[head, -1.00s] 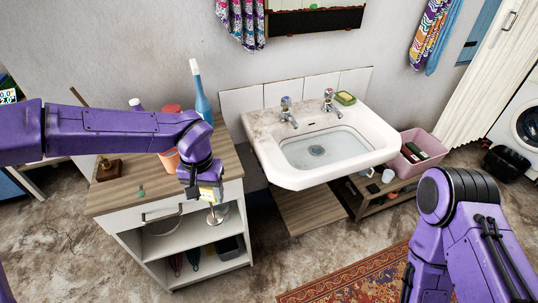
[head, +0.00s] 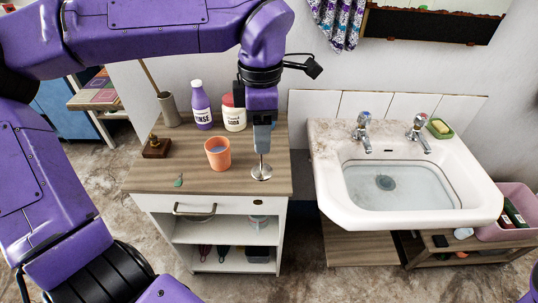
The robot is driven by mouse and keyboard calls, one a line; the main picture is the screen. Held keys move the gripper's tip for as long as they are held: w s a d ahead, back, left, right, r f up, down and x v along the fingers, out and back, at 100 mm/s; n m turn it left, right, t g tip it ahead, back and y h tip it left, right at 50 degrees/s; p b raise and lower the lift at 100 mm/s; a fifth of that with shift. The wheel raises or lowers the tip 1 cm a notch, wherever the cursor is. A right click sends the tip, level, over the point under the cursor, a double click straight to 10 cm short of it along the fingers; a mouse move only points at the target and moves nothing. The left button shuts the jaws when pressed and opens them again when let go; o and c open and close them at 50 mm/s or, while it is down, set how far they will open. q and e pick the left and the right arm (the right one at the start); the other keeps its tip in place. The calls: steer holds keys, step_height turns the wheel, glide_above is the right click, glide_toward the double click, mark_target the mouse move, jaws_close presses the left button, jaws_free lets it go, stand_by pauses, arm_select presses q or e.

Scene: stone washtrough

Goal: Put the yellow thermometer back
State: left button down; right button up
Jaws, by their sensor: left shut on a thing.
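My left gripper (head: 263,138) points down over the right part of the wooden cabinet top (head: 230,180), to the right of the orange cup. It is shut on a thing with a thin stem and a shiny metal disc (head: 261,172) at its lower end. The stem is upright. I cannot tell whether the disc touches the top. No yellow shows on the held thing now, so I cannot tell for certain that it is the yellow thermometer. My right gripper is not in view.
The orange cup (head: 217,154) stands mid-top. A purple bottle (head: 202,105) and a white red-capped tub (head: 234,113) stand behind it. A wooden block with a knob (head: 157,147) is at left. The white basin (head: 405,215) is right, beyond a gap.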

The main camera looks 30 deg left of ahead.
arm_select(q)
steer(key=w+a+f+p, duration=0.4)
steer(key=w+a+f, duration=0.3)
steer(key=w+f, duration=0.4)
steer(key=shift+w+a+f, duration=0.2)
steer(key=shift+w+f, duration=0.1)
steer(key=shift+f, duration=0.65)
steer(key=shift+f, duration=0.15)
steer(key=shift+c, duration=1.8)
jaws_free()
step_height(320, 180, up, 12)
steer(key=b, duration=0.1)
steer(key=shift+r, duration=0.2)
